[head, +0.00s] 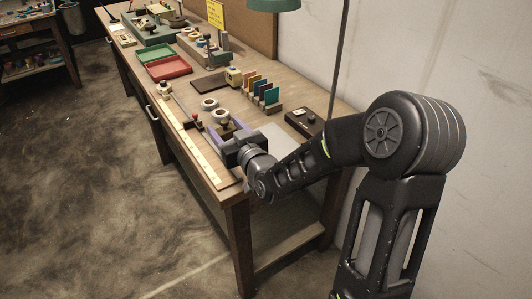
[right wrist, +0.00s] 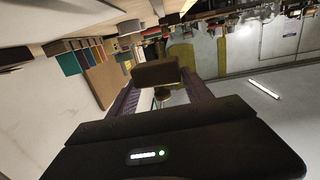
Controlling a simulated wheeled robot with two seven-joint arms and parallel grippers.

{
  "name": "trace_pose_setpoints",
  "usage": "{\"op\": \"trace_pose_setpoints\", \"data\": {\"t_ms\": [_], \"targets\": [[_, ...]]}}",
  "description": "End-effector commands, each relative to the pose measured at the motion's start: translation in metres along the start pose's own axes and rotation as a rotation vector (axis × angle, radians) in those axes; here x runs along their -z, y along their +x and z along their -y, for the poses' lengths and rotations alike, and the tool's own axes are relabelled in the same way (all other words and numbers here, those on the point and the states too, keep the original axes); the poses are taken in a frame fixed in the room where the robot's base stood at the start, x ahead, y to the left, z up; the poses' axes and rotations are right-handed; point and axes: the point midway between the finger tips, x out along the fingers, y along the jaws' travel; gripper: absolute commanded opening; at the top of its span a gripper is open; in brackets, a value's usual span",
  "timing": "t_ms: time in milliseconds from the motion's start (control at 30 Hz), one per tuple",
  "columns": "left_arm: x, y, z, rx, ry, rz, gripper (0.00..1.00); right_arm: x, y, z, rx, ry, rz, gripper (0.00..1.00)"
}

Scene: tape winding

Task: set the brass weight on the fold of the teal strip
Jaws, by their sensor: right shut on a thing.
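My right gripper (head: 226,134), with purple fingers, is low over the near end of the workbench. It is shut on a small brownish thing (right wrist: 162,94), which looks like the brass weight. It is mostly hidden by the fingers in the head view, and its shape is unclear in the right wrist view. I cannot make out the teal strip or its fold. A teal card (head: 271,97) stands among several coloured cards beyond the gripper. My left gripper is not in view.
White tape rolls (head: 210,104) lie just beyond the gripper. A long pale ruler (head: 190,138) runs along the bench's front edge. A dark box (head: 304,121) and a pale sheet (head: 279,137) lie to the right. Red (head: 168,69) and green trays sit farther back.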

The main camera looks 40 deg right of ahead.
Motion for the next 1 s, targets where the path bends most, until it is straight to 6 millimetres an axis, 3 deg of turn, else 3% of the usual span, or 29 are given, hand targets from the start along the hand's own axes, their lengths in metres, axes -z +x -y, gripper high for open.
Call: {"op": "trace_pose_setpoints", "data": {"t_ms": [33,100,200,300,733,1000], "targets": [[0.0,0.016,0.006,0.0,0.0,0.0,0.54,0.002,0.002,-0.029,-0.031,-0.004,-0.012,0.0],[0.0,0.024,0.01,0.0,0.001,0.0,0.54,0.009,0.002,-0.06,-0.056,-0.003,-0.009,0.0],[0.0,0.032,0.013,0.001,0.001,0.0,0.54,0.019,-0.002,-0.095,-0.091,0.0,-0.007,0.0],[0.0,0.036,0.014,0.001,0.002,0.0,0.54,0.026,-0.006,-0.115,-0.112,0.003,-0.004,0.0],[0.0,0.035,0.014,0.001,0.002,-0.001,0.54,0.027,-0.007,-0.121,-0.119,0.007,0.0,0.0],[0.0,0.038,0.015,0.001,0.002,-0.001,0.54,-0.016,-0.005,-0.121,-0.118,0.009,0.005,0.0]]}}
